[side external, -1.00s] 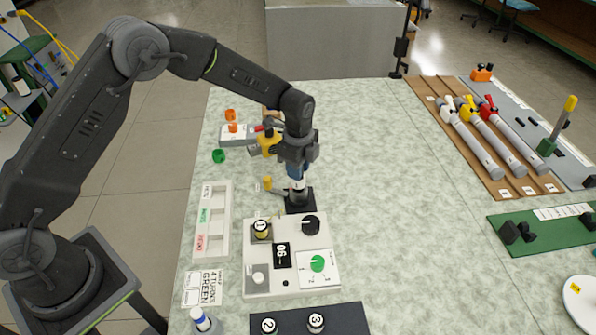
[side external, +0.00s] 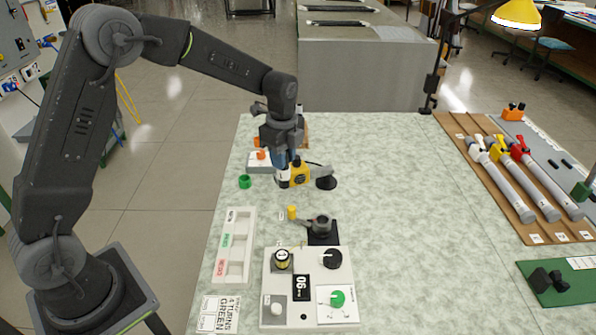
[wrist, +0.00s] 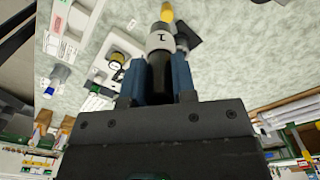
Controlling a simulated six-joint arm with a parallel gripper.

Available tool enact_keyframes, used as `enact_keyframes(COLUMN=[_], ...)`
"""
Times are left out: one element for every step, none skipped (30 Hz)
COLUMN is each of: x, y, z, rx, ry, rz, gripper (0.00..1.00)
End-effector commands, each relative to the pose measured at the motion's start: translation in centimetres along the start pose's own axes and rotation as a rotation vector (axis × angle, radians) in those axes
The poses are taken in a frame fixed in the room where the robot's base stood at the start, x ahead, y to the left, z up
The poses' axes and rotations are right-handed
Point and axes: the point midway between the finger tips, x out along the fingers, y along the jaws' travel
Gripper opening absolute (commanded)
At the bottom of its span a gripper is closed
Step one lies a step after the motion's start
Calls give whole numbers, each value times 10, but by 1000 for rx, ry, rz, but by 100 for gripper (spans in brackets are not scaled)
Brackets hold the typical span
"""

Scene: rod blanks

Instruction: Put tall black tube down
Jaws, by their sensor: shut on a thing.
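My gripper (side external: 279,160) is over the back left part of the table and points down. In the wrist view its two blue-padded fingers (wrist: 162,78) are shut on the tall black tube (wrist: 161,92). A white collar marked 1 shows just beyond the fingertips. In the side view the tube's pale lower end (side external: 283,181) shows below the gripper, beside a yellow-bodied thing (side external: 298,175). I cannot tell whether the two touch, or whether the tube touches the table.
A white panel (side external: 274,262) with dials stands in front of the black block. A white tray (side external: 248,225) lies left of it. A small yellow peg (side external: 292,212) and a green ring (side external: 245,181) lie near the gripper. The table's middle right is bare.

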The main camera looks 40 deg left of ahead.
Motion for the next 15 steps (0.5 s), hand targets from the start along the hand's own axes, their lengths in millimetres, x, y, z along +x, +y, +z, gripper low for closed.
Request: enact_keyframes(x=[-3, -4, -5, -6, -6, -7, -7, -7, -7, -7, -7, -7, -7, -7, -6], y=[1, 2, 4, 6, 8, 12, 16, 20, 26, 32, 37, 47, 54, 62, 73], z=[5, 7, 11, 14, 18, 24, 28, 34, 41, 47, 53, 62, 69, 76, 85], rx=[0, 2, 7, 13, 19, 33, 45, 58, 80, 97, 118, 145, 168, 193, 225], ry=[0, 0, 0, 0, 0, 0, 0, 0, 0, 0, 0, 0, 0, 0, 0], rz=[-1, -1, -1, -1, -1, -2, -2, -3, -2, -3, -4, -4, -5, -6, -6], gripper=[0, 0, 0, 0, 0, 0, 0, 0, 0, 0, 0, 0, 0, 0, 0])
